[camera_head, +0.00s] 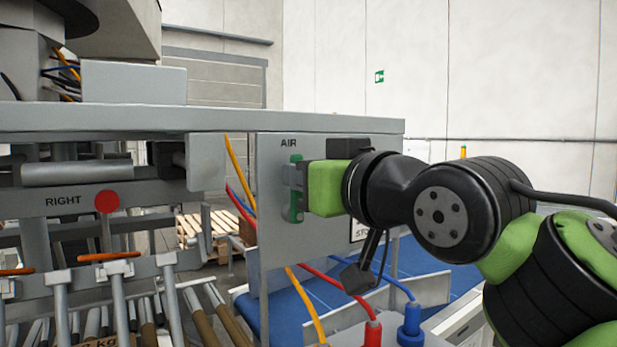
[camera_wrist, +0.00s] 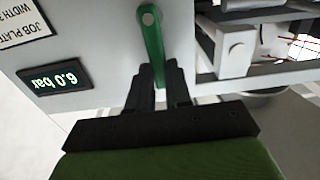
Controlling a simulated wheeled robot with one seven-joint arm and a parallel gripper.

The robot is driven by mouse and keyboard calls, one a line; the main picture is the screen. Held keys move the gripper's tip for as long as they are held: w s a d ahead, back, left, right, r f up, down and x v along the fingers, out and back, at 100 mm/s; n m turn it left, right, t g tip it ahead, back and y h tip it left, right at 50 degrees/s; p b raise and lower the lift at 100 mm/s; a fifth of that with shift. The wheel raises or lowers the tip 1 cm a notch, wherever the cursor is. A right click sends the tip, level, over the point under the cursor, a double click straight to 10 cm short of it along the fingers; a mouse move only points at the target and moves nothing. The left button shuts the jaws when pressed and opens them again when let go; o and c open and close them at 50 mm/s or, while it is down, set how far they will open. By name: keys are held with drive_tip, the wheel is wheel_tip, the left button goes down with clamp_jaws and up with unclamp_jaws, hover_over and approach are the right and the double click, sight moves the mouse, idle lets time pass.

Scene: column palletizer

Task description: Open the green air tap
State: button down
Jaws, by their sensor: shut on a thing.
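The green air tap (camera_head: 295,205) is on the grey panel (camera_head: 270,235) below the label AIR. In the head view its lever stands upright, partly hidden by my gripper (camera_head: 297,178), which reaches it from the right. In the wrist view the tap's green lever (camera_wrist: 152,42) runs from its pivot bolt down between my gripper's two dark fingers (camera_wrist: 160,80). The fingers are shut on the lever. The lever's end between the fingers is partly hidden.
A pressure display (camera_wrist: 55,80) reads 6.0 bar beside the tap. A red round button (camera_head: 107,201) marked RIGHT is at the left. Red, blue and orange hoses (camera_head: 310,305) hang below the panel. A blue conveyor (camera_head: 285,310) lies beneath, and a pallet (camera_head: 205,228) stands behind.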

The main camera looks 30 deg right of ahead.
drive_tip(key=c, duration=1)
unclamp_jaws()
drive_tip(key=shift+c, duration=0.2)
drive_tip(key=s, duration=1.5)
drive_tip(key=shift+s+d+b, duration=0.15)
drive_tip(key=shift+s+b, duration=0.15)
drive_tip(key=shift+s, duration=0.1)
